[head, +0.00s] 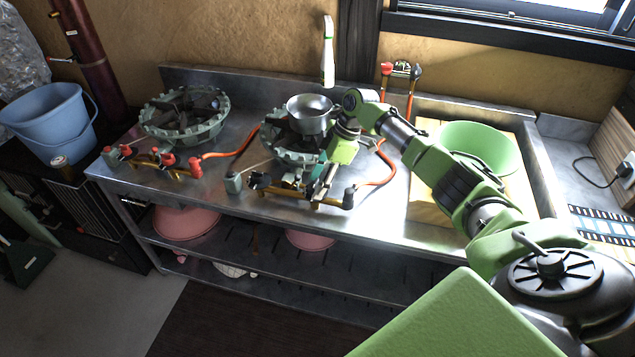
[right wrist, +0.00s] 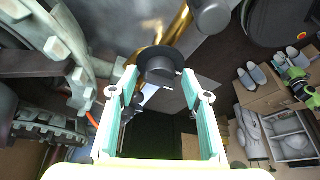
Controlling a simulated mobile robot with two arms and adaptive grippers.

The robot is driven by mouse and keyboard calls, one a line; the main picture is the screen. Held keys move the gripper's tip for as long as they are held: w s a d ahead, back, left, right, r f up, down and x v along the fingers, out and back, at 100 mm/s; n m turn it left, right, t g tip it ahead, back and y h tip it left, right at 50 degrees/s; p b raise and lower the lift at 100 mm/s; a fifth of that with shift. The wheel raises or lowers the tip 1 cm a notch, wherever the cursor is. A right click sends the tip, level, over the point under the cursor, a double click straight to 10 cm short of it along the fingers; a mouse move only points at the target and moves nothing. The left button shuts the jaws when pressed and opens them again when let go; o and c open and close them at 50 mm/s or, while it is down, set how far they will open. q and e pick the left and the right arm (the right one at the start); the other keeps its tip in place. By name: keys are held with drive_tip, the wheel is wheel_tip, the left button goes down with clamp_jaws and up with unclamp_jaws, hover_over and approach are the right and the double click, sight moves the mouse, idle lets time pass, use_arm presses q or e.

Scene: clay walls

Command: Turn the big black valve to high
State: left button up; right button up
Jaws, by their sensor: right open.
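In the right wrist view, a round black valve (right wrist: 158,62) with a wide rim sits on a brass pipe (right wrist: 178,30), just beyond and between my right fingertips (right wrist: 160,95). The fingers are apart and I see no contact with it. In the head view my right gripper (head: 320,188) reaches down over the front of the right burner (head: 290,148), at its brass pipe and knobs. It partly covers them, so the valve's setting cannot be read. A dark knob (head: 258,181) shows at the pipe's left part. My left gripper is not in view.
A small metal pan (head: 310,113) sits on the right burner. A second burner (head: 185,117) with red knobs stands left. A green bowl (head: 480,148) on a wooden board is at the right. A blue bucket (head: 50,122) stands far left. Orange hoses run over the steel counter.

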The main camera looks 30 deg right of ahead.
drive_tip(key=v, duration=1.1)
drive_tip(key=shift+r, duration=0.2)
drive_tip(key=shift+d, duration=0.15)
